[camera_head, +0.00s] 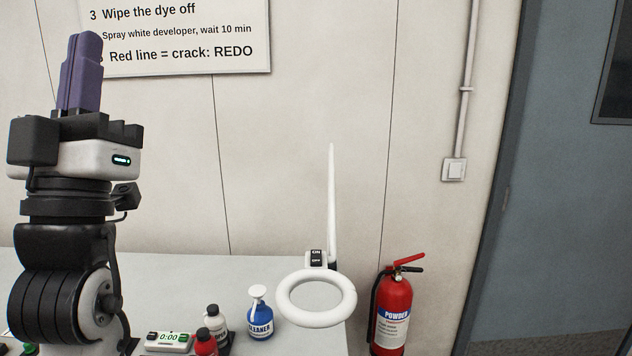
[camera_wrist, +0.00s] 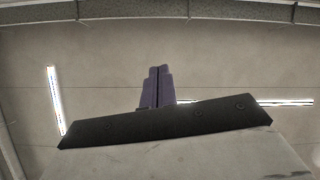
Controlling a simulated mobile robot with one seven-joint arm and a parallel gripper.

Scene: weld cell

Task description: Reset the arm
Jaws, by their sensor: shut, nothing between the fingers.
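My gripper (camera_head: 79,72) stands at the left of the head view, on my raised arm, with its purple fingers pointing up. The fingers are together with nothing between them. The wrist view shows the purple fingers (camera_wrist: 157,88) side by side against the ceiling. My gripper is well above the table and touches nothing that I can see.
The grey table (camera_head: 200,276) holds a ring lamp (camera_head: 283,291), a blue cleaner bottle (camera_head: 260,322), a white bottle (camera_head: 215,321), a red bottle (camera_head: 205,344) and a timer (camera_head: 167,342). A red fire extinguisher (camera_head: 393,308) stands right of the table. A sign (camera_head: 185,45) hangs behind my gripper.

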